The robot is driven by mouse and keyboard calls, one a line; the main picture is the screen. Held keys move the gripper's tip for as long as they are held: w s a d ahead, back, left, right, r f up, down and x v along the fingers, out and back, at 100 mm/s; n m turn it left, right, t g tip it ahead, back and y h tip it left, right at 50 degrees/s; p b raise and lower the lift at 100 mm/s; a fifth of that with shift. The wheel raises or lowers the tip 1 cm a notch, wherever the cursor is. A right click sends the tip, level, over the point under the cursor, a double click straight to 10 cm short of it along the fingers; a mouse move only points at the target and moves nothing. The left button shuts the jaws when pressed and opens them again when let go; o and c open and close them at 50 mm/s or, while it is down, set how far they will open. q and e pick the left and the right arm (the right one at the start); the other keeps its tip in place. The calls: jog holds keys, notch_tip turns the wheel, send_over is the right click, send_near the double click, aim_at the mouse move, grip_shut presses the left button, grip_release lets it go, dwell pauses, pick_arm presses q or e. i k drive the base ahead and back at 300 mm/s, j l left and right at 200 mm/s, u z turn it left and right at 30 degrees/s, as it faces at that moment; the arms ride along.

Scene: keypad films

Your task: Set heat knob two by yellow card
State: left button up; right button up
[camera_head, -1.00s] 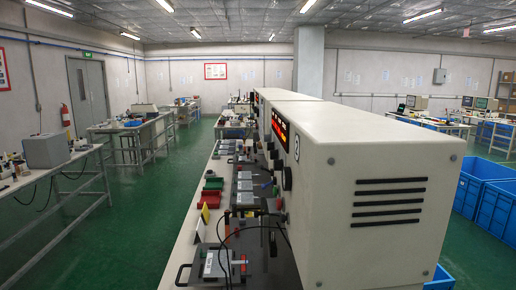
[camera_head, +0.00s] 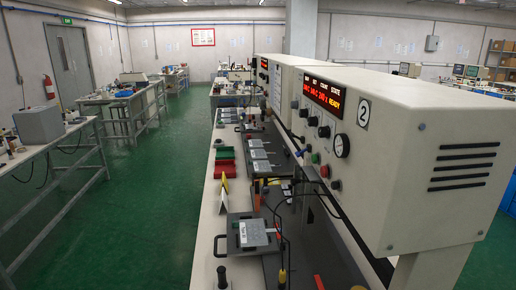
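The white machine marked 2 (camera_head: 440,120) stands at the right, with its front panel seen at a slant. A red-lit display (camera_head: 323,95) there ends in a word like READY. I cannot read which knob is for heat or where the pointers stand. Neither of my grippers is in view.
A grey plate with a handle and labelled block (camera_head: 248,233) lies on the bench (camera_head: 207,215). Red and green trays (camera_head: 224,158) sit farther back. Black cables hang before the panel. A green floor aisle lies left of the bench, with side tables (camera_head: 60,145) beyond.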

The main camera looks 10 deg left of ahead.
aim_at(303, 113)
jog(key=k+j, duration=0.1)
jog(key=j, duration=0.3)
jog(key=k+j+z, duration=0.1)
jog(key=j, duration=0.25)
jog(key=k+j+z, duration=0.1)
jog(key=j, duration=0.3)
jog(key=k+j, duration=0.1)
jog(key=j, duration=0.3)
jog(key=i+j+z, duration=0.15)
jog(key=j, duration=0.3)
jog(key=i+j+z, duration=0.15)
jog(key=j, duration=0.35)
jog(key=i+j+z, duration=0.15)
jog(key=j, duration=0.35)
jog(key=j+z, duration=0.15)
jog(key=j, duration=0.35)
jog(key=i+j, duration=0.3)
jog(key=i+j+z, duration=0.15)
jog(key=i+j, duration=0.15)
jog(key=j, duration=0.15)
jog(key=i+j, duration=0.25)
jog(key=j, duration=0.2)
